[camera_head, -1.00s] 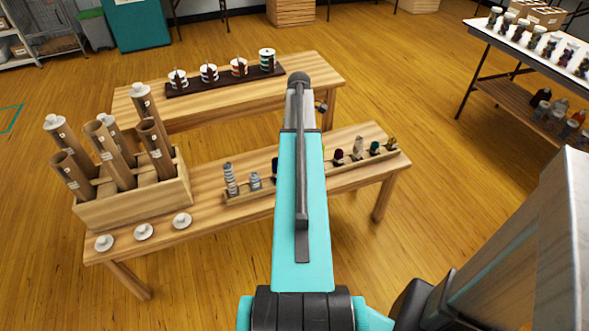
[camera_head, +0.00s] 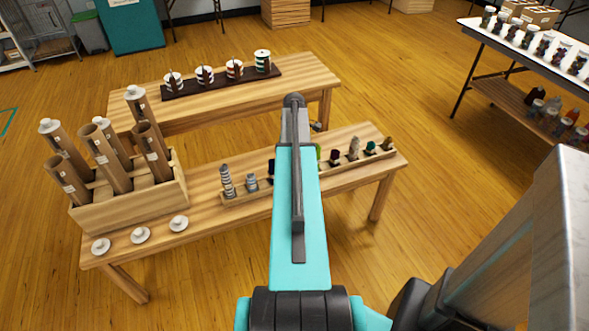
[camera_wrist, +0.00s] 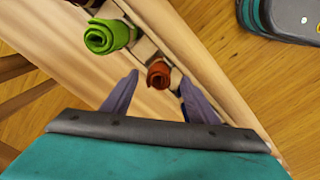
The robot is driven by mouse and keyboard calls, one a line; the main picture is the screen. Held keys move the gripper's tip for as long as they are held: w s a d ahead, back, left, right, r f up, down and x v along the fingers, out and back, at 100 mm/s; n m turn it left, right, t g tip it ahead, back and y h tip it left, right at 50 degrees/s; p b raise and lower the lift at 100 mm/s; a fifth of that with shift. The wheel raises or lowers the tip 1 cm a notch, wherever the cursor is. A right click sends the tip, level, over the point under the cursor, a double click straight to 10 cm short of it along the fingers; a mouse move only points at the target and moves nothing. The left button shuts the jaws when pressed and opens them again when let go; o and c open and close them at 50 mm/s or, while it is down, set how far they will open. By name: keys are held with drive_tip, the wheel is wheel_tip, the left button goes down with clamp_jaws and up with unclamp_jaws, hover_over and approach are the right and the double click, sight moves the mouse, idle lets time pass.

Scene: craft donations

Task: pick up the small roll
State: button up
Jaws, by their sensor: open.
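A small rust-red roll (camera_wrist: 158,74) stands in the narrow wooden rack (camera_wrist: 190,95), its coiled end facing the wrist camera. A larger bright green roll (camera_wrist: 105,36) stands to its left in the same rack. My gripper (camera_wrist: 160,78) is open, with one grey finger on each side of the red roll in the picture. I cannot tell how far the fingertips are above it. In the head view my arm hides the middle of the rack (camera_head: 236,199) and the red roll. Only a sliver of green shows beside the arm.
A wooden box (camera_head: 130,203) of cardboard tubes and several white caps (camera_head: 140,235) share the front table. A back table (camera_head: 300,93) holds a dark tray of spools.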

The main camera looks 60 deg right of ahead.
drive_tip(key=shift+f, duration=0.7)
drive_tip(key=shift+d+f, duration=0.1)
drive_tip(key=shift+f, duration=2.5)
drive_tip(key=c, duration=1.1)
drive_tip(key=shift+r, duration=0.1)
